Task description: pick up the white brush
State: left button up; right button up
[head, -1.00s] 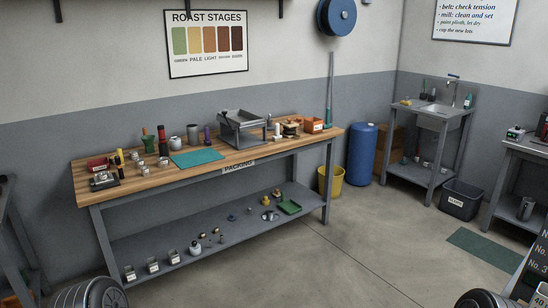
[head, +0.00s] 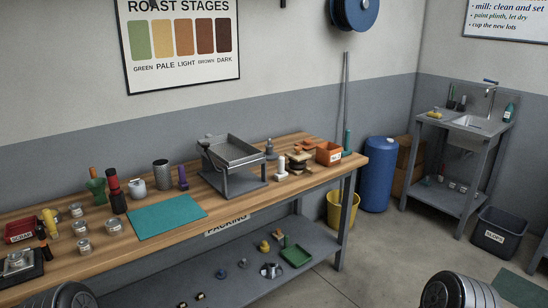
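I cannot make out a white brush for certain. A small white upright object (head: 281,167) stands on the wooden bench (head: 245,202), right of the grey tray stand (head: 234,165); it is too small to tell whether it is a brush. Neither of my grippers shows. Only dark, ribbed, rounded parts of my arms show at the bottom left and bottom right.
A teal mat (head: 165,217) lies on the bench, with jars and bottles left of it. An orange bin (head: 328,153) stands at the bench's right end. The lower shelf (head: 228,266) holds a green tray (head: 296,256). A yellow bucket (head: 340,211) and blue barrel (head: 377,175) stand beyond.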

aim_at(282, 176)
jog(key=i+j+z, duration=0.15)
jog(key=i+z, duration=0.3)
jog(key=i+j+z, duration=0.25)
jog(key=i+z, duration=0.2)
jog(key=i+j+z, duration=0.8)
jog(key=j, duration=0.25)
jog(key=k, duration=0.05)
